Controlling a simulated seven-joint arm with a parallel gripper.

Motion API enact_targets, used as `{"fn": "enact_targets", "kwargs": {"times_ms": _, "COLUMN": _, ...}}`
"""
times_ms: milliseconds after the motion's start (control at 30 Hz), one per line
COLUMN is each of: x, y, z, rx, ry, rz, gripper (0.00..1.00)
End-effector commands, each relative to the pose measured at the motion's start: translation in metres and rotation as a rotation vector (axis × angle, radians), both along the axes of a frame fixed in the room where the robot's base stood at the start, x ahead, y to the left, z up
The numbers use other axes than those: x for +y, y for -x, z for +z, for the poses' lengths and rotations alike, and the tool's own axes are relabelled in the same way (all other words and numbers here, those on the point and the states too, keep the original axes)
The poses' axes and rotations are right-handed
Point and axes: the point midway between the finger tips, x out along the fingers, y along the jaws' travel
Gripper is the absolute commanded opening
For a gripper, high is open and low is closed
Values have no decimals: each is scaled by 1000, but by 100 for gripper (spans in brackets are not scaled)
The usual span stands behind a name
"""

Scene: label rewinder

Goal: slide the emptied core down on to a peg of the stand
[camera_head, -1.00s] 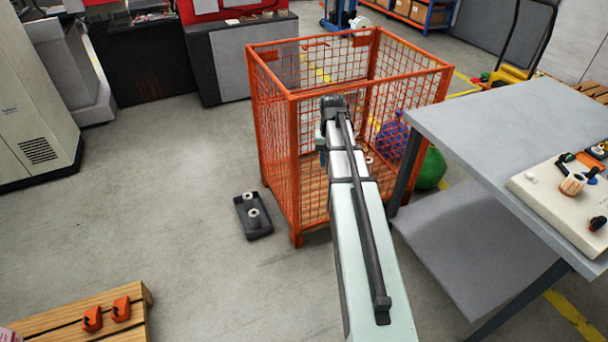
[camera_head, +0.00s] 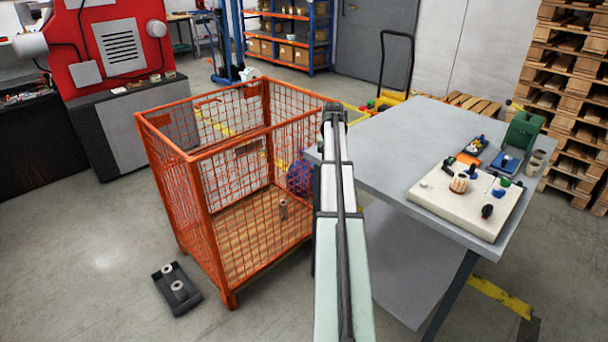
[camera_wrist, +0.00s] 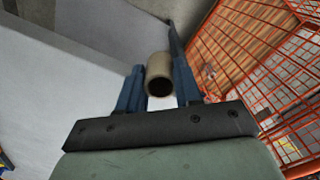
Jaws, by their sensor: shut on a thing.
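My gripper (camera_wrist: 158,82) is shut on a tan hollow core (camera_wrist: 158,68), which sits between its two blue fingers with its dark open end facing the wrist camera. In the head view my arm hides the gripper and the core. The arm's far end lies between the orange mesh cage and the left edge of the grey table.
The orange cage (camera_head: 222,150) is left of my arm. The grey table (camera_head: 395,135) holds a cream board (camera_head: 445,205) with small parts and a green device (camera_head: 522,130). A black tray (camera_head: 190,300) with two pale cylinders lies on the floor. The table's left part is bare.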

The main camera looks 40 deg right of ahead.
Motion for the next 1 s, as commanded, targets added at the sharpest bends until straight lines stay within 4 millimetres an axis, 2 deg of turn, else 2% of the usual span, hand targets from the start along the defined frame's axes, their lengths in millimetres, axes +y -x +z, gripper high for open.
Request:
{"fn": "enact_targets", "kwargs": {"times_ms": 33, "x": -18, "y": 6, "z": 4, "rx": -1, "ry": 1, "rz": -21, "gripper": 20}}
{"fn": "enact_targets", "kwargs": {"times_ms": 267, "x": -80, "y": 41, "z": 15, "rx": 0, "ry": 0, "rz": -104, "gripper": 20}}
{"fn": "enact_targets", "kwargs": {"times_ms": 467, "x": -140, "y": 81, "z": 27, "rx": 2, "ry": -1, "rz": -186, "gripper": 20}}
{"fn": "enact_targets", "kwargs": {"times_ms": 767, "x": -230, "y": 159, "z": 48, "rx": 2, "ry": -3, "rz": -314, "gripper": 20}}
{"fn": "enact_targets", "kwargs": {"times_ms": 1000, "x": -293, "y": 230, "z": 64, "rx": 4, "ry": -6, "rz": -413, "gripper": 20}}
